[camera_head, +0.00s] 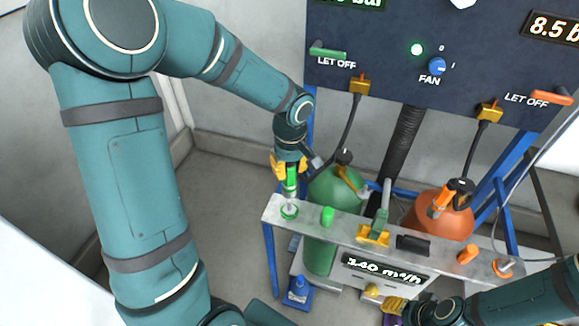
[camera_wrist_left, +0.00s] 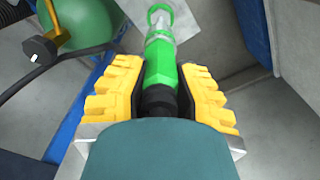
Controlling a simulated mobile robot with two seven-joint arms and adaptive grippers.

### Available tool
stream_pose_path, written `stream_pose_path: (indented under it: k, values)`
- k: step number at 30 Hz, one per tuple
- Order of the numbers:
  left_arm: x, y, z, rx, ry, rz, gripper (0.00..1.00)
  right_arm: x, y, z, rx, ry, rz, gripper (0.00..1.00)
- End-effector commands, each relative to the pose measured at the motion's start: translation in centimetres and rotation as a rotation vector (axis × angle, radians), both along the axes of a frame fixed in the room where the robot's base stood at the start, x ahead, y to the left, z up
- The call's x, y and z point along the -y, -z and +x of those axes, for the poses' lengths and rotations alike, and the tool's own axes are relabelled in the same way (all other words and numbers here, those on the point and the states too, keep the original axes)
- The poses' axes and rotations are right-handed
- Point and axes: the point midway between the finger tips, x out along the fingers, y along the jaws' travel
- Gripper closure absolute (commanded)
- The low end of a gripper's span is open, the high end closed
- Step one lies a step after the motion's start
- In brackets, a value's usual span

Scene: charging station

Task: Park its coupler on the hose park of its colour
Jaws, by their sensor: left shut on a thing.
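My left gripper (camera_head: 289,167) is shut on a green coupler (camera_head: 291,183). In the left wrist view the coupler (camera_wrist_left: 162,72) lies between the two yellow fingers (camera_wrist_left: 160,98), pointing away from the wrist. The green-ringed hose park (camera_head: 289,212) is at the left end of the grey metal shelf (camera_head: 345,228), under the coupler. The coupler looks roughly upright and lined up over the park; whether it touches is unclear. An orange-ringed hose park (camera_head: 504,267) is at the shelf's right end. My right gripper (camera_head: 393,305) is low near the shelf's front, partly hidden.
A green cylinder (camera_head: 320,258) and an orange cylinder (camera_head: 440,222) stand behind the shelf. A green knob (camera_head: 328,215), a yellow-based lever (camera_head: 374,236) and a black block (camera_head: 413,245) sit along the shelf. Open floor lies left.

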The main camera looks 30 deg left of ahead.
Motion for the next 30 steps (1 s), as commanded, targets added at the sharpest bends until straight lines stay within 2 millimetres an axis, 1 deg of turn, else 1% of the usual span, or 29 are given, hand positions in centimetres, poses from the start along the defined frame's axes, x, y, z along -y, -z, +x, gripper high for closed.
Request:
stream_pose_path:
  k: [1,3,9,30]
  values:
    - [0.0,0.8,0.0,0.000,0.001,0.000,1.00,0.0,0.8,0.1,0.001,-0.001,0.000,0.53]
    - [0.0,1.4,0.0,0.001,0.001,-0.001,1.00,0.0,1.3,0.1,0.001,-0.001,0.000,0.53]
    - [0.0,2.3,0.0,0.001,0.000,-0.001,1.00,0.0,2.2,0.1,0.003,-0.002,-0.001,0.53]
    - [0.0,2.4,0.0,0.001,0.000,0.000,1.00,0.0,2.3,0.1,0.003,-0.002,-0.001,0.53]
